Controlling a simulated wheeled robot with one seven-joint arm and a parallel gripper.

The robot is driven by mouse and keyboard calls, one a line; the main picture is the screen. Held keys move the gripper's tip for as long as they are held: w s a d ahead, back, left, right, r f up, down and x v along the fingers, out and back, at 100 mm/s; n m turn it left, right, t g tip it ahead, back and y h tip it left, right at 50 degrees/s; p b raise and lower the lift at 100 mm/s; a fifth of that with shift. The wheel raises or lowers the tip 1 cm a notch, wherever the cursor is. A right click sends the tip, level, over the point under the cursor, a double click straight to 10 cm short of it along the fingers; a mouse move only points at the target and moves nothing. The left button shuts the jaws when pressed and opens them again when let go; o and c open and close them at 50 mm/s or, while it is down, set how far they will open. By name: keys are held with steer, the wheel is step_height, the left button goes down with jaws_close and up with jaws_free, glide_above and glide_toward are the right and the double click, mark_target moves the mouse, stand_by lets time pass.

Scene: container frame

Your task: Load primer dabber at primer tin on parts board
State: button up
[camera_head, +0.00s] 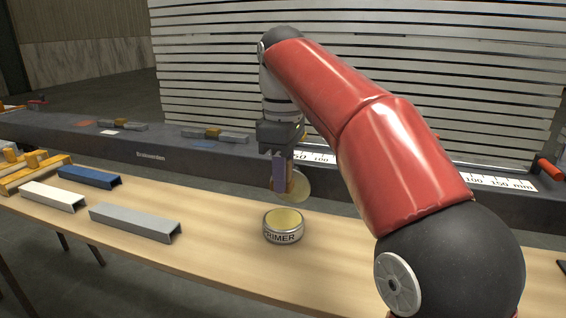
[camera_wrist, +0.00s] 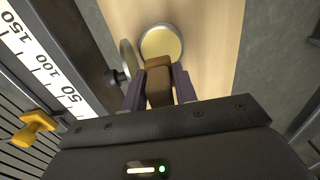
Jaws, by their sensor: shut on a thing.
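The primer tin (camera_head: 283,238) is an open, round silver tin labelled "PRIMER", with pale yellow contents, standing upright on the wooden parts board (camera_head: 225,240). It also shows in the wrist view (camera_wrist: 161,42), just beyond my fingertips. My gripper (camera_head: 280,188) points down above and slightly behind the tin. In the wrist view its purple fingers (camera_wrist: 159,84) are shut on a brown block-like handle, which I take for the primer dabber (camera_wrist: 159,88). The dabber's lower end is hidden, so I cannot tell whether it touches the primer.
A round pale disc (camera_head: 300,184), perhaps the tin's lid, stands on edge behind my gripper. White, blue and grey channel pieces (camera_head: 135,220) lie at left on the board. A long dark beam (camera_head: 150,155) with measuring scales runs behind. Board around the tin is clear.

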mark_target(284, 219)
steer(key=shift+s+f+b, duration=0.15)
steer(key=shift+f+b, duration=0.25)
steer(key=shift+f, duration=2.4)
steer(key=shift+f, duration=0.4)
steer(key=shift+f, duration=0.3)
stand_by(1.1)
steer(key=shift+r, duration=0.1)
steer(key=shift+r+p, duration=0.3)
steer(key=shift+r, duration=3.3)
steer(key=shift+s, duration=0.1)
